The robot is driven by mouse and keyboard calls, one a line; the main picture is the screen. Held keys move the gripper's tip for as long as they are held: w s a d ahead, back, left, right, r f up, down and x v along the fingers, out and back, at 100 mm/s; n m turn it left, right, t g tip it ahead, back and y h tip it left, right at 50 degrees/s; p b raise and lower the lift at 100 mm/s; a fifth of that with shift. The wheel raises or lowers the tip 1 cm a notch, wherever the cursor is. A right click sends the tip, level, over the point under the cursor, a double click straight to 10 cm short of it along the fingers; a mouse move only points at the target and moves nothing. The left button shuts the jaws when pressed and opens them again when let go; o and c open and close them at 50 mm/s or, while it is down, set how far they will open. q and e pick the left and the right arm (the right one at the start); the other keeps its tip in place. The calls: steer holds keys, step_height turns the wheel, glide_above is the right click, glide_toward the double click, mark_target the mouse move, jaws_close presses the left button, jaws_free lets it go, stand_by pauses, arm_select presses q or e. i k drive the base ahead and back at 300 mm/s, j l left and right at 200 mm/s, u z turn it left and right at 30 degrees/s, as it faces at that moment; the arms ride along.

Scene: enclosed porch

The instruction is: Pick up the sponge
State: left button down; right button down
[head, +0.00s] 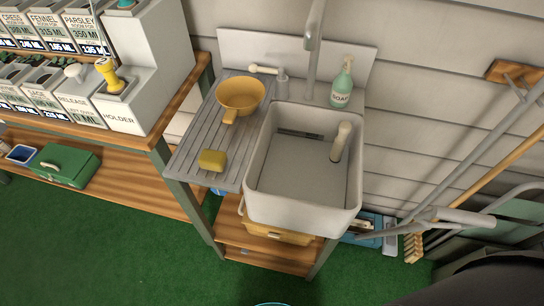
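A yellow block-shaped sponge (212,160) lies on the front part of the grey slatted drainboard (190,152), left of the sink basin (268,200). It lies apart from the yellow bowl-shaped pan with a short handle (240,94), which sits farther back on the same board. The sponge is fully visible, with nothing on top of it. I make out neither of my grippers in the head view.
A green soap bottle (342,84) stands behind the basin, beside the tall faucet (313,45). A pale-handled brush-like item (341,140) leans inside the basin. Shelves with labelled boxes (125,100) stand left. Long-handled tools (480,165) lean right. Green floor is open front left.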

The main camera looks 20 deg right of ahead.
mark_target(209, 159)
steer(key=k+j, duration=0.25)
steer(key=k, duration=0.2)
steer(key=k+j, duration=0.25)
steer(key=k, duration=0.2)
steer(key=k+j, duration=0.2)
steer(key=k, duration=0.25)
